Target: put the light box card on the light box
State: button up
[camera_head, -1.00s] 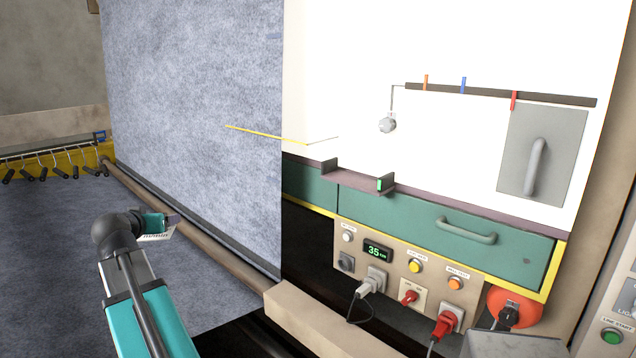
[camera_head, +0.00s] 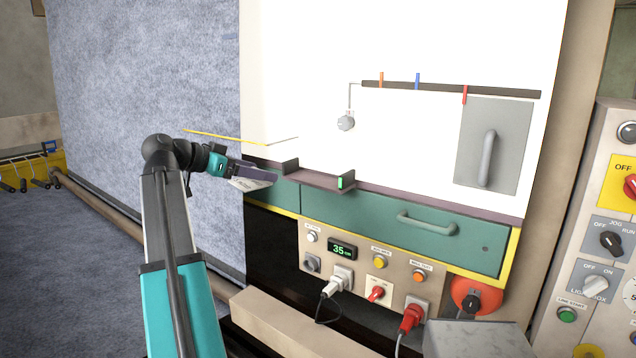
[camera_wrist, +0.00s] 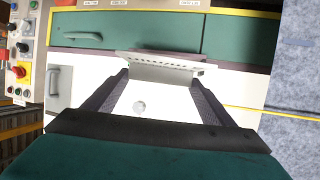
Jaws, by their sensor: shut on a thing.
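My gripper (camera_head: 255,170) is shut on a small white card with dark print, the light box card (camera_head: 253,184). In the head view the card hangs below the fingers at the lower left of the bright white panel, which looks like the light box (camera_head: 420,40). In the wrist view the card (camera_wrist: 160,68) is seen nearly edge-on between the two fingertips (camera_wrist: 160,80), so its print is unreadable. The card looks apart from the panel, but the exact gap cannot be told.
A small dark shelf (camera_head: 315,178) juts out just right of my gripper. A thin yellow strip (camera_head: 222,136) runs above it. Green drawers (camera_head: 370,216) and a socket panel (camera_head: 393,262) lie below. A dark rail with clips (camera_head: 440,87) and a grey handled plate (camera_head: 505,145) are on the panel.

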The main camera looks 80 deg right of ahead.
jog(key=shift+m+g+y, duration=0.7)
jog(key=shift+m, duration=0.1)
jog(key=s, duration=0.1)
jog(key=s+r, duration=0.1)
jog(key=s, duration=0.1)
jog(key=s+r, duration=0.1)
jog(key=shift+s+a, duration=0.2)
jog(key=shift+s, duration=0.15)
jog(key=shift+d, duration=0.1)
jog(key=p, duration=0.7)
send_over(318, 181)
jog(key=shift+w+f, duration=0.2)
jog(key=shift+f, duration=1.4)
jog(key=shift+f+p, duration=0.55)
jog(key=shift+f, duration=0.85)
jog(key=shift+f+p, duration=0.4)
jog(key=shift+p, duration=0.05)
jog(key=shift+s+d+f, duration=0.1)
jog(key=shift+f, duration=0.05)
jog(key=shift+f, duration=0.15)
